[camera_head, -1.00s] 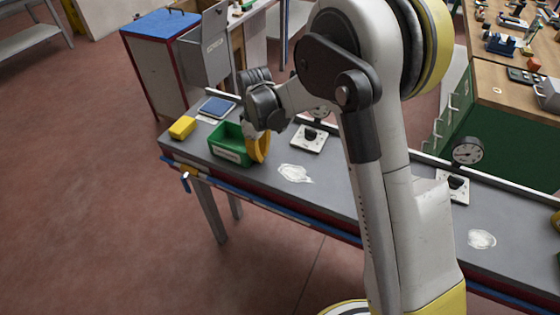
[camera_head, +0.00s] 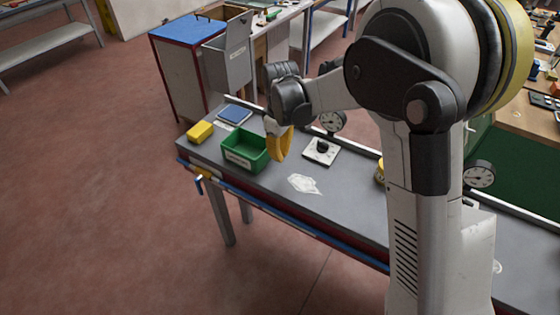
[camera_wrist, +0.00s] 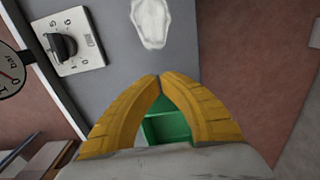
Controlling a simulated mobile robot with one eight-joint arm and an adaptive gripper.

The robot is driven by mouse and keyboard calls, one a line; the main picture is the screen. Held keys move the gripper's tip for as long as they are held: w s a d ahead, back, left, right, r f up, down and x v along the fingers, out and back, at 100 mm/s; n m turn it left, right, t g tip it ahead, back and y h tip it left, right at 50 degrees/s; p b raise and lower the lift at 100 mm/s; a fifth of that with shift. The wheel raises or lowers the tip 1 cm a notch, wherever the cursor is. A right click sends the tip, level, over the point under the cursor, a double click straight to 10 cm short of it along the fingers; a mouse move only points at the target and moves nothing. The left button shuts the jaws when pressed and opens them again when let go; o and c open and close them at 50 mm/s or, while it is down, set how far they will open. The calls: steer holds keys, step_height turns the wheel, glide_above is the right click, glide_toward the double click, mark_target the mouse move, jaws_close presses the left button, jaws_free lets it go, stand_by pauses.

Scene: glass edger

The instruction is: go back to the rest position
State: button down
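My gripper (camera_head: 278,152) has yellow fingers and hangs above the grey bench, just right of the green bin (camera_head: 246,150) in the head view. In the wrist view, the two yellow fingers (camera_wrist: 160,78) meet at their tips, with nothing seen between the tips. The green bin (camera_wrist: 166,126) shows in the gap behind them, and what I see of its inside looks empty. The arm is bent, with the wrist reaching left over the bench.
The grey bench (camera_head: 340,205) holds a yellow block (camera_head: 200,131), a blue pad (camera_head: 234,114), a dial gauge (camera_head: 331,121), a switch plate (camera_head: 321,152) and a white patch (camera_head: 303,184). A blue-topped cabinet (camera_head: 187,27) stands behind. Red floor is open at left.

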steer(key=s+d+r+m+t, duration=0.2)
steer(key=s+d+r+m, duration=0.15)
steer(key=s+r, duration=0.35)
steer(key=s+d+r+m+t, duration=0.2)
steer(key=s+d+r, duration=0.3)
steer(key=r, duration=0.4)
steer(key=s+d+m+t, duration=0.3)
steer(key=s+d+m, duration=0.2)
steer(key=s, duration=0.6)
steer(key=shift+p, duration=0.45)
